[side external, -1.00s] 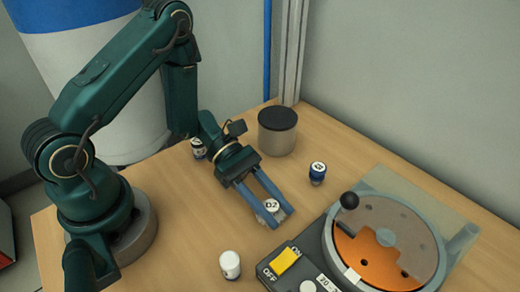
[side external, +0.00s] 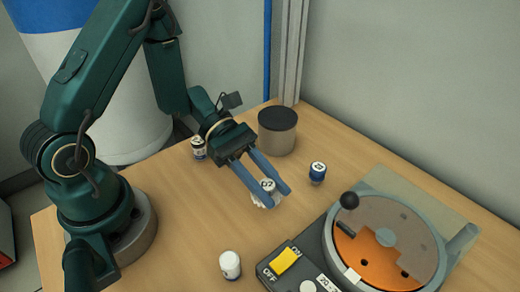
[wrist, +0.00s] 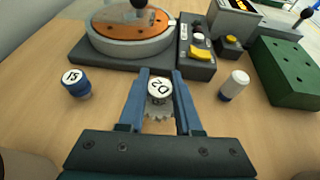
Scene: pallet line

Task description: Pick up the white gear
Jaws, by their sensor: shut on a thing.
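The white gear (side external: 261,201) has a toothed rim and a round white top marked with a number that looks like 02. In the side external view it sits between the two blue fingers of my gripper (side external: 272,192). In the wrist view the gear (wrist: 158,114) shows its teeth below the marked top, between the fingertips of my gripper (wrist: 159,88). My gripper is shut on it. The fingers hide part of the gear's sides. It appears to be just above the table, but the gap is hard to judge.
A blue-and-white numbered bottle (side external: 317,172), a white-capped bottle (side external: 230,265) and a dark-labelled bottle (side external: 198,148) stand around. A grey canister with a black lid (side external: 277,131) is behind. A rotary machine (side external: 386,245) with a yellow switch fills the right. A green block (wrist: 293,72) shows in the wrist view.

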